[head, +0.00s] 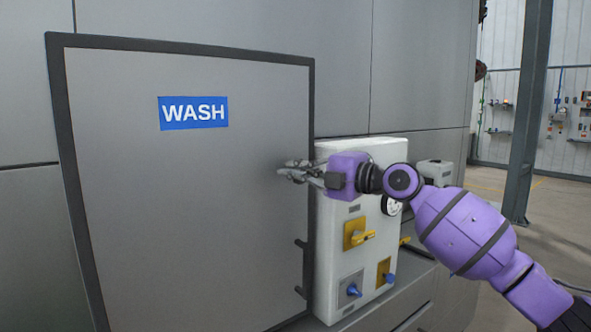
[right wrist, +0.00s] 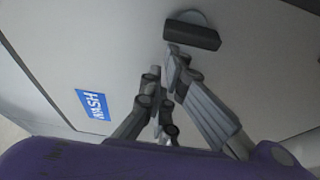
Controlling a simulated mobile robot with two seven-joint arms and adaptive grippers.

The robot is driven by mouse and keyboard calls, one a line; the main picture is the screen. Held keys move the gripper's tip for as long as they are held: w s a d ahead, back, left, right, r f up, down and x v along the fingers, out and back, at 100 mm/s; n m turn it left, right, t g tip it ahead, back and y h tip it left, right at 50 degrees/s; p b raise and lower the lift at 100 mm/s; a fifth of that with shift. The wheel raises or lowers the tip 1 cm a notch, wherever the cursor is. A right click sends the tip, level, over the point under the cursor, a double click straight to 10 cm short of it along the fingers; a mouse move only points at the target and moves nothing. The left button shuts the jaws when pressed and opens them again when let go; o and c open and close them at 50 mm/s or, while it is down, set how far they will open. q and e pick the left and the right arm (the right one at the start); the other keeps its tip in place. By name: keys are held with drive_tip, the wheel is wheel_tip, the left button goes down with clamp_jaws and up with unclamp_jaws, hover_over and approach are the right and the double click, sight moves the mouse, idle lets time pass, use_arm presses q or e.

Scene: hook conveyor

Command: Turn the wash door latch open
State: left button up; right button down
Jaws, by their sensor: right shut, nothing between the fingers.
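The wash door (head: 190,200) is a grey panel in a dark frame, with a blue WASH sign (head: 193,113); it looks closed. In the right wrist view, the latch (right wrist: 192,36) is a dark bar on a pale round base, just beyond my fingertips. In the head view I cannot make out the latch; my gripper may hide it. My right gripper (head: 290,171) is shut and empty, in front of the door's right edge. In the right wrist view its fingers (right wrist: 176,62) come together close below the bar; I cannot tell whether they touch it. My left gripper is out of view.
A white control box (head: 338,215) stands right beside the door, under my right arm. It carries a yellow switch (head: 358,236) and blue knobs (head: 353,290). Dark hinge-like pieces (head: 300,244) sit low on the door's right edge. Open floor and a post (head: 527,120) lie at right.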

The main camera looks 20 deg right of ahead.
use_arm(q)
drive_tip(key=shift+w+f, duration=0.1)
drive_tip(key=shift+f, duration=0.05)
use_arm(e)
drive_tip(key=shift+m, duration=0.3)
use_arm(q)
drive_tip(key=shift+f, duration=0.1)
use_arm(e)
drive_tip(key=shift+r, duration=0.1)
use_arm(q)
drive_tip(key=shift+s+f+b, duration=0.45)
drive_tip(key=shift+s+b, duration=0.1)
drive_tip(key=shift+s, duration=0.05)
use_arm(e)
drive_tip(key=shift+w+d+r+m+t, duration=0.1)
drive_tip(key=shift+d+r+m+t, duration=0.15)
drive_tip(key=shift+m, duration=0.45)
